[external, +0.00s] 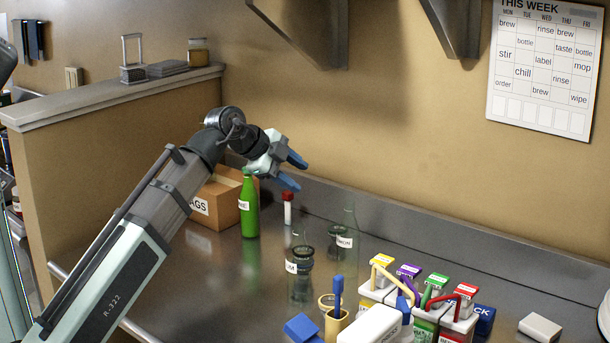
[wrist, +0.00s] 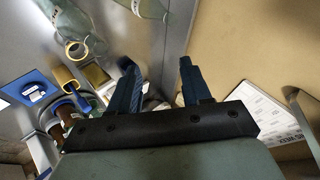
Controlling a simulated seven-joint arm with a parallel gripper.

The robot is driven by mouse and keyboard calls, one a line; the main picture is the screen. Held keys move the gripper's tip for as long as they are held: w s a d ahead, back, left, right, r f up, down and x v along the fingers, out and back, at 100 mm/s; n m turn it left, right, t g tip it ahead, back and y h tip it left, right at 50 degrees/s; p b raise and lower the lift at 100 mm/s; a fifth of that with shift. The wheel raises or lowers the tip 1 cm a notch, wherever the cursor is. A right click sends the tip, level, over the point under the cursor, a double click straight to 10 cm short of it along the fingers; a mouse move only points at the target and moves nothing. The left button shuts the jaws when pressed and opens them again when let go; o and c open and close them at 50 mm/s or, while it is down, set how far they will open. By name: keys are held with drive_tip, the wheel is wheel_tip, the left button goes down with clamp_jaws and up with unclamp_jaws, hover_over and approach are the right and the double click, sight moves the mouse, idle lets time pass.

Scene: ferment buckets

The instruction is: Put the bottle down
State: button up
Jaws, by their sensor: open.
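A green bottle (external: 249,205) with a white label stands upright on the steel counter (external: 220,275), in front of a cardboard box. Two clear glass bottles also stand upright there, one nearer (external: 300,285) and one farther right (external: 346,222). Clear glass also shows at the top left of the wrist view (wrist: 70,20). My gripper (external: 298,174), with blue fingers, is open and empty in the air, above and right of the green bottle in the external view. In the wrist view the fingers (wrist: 156,62) stand apart with nothing between them. The green bottle cannot be made out there.
The cardboard box (external: 214,215) and a small red-capped vial (external: 288,209) stand near the back wall. Several coloured cartons with handles (external: 426,318), a tan cup with a blue tool (external: 337,325) and a white block (external: 540,328) occupy the front right. A low partition (external: 110,100) borders the left.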

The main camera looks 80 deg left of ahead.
drive_tip(key=m+g+y, duration=0.2)
wheel_tip(320, 180, up, 6)
drive_tip(key=f+m+g+y, duration=0.1)
drive_tip(key=m+g+y, duration=0.4)
drive_tip(key=y, duration=0.3)
hover_over(301, 231)
drive_tip(key=d+r+m+g+y, duration=0.25)
drive_tip(key=d+r+y, duration=0.25)
drive_tip(key=r, duration=0.4)
drive_tip(key=shift+m+t, duration=0.25)
drive_tip(key=shift+m, duration=0.1)
drive_tip(key=f, duration=2.6)
drive_tip(key=shift+a+f, duration=0.25)
drive_tip(key=shift+a, duration=0.05)
drive_tip(key=shift+a+f, duration=0.15)
drive_tip(key=shift+a, duration=3.6)
clamp_jaws()
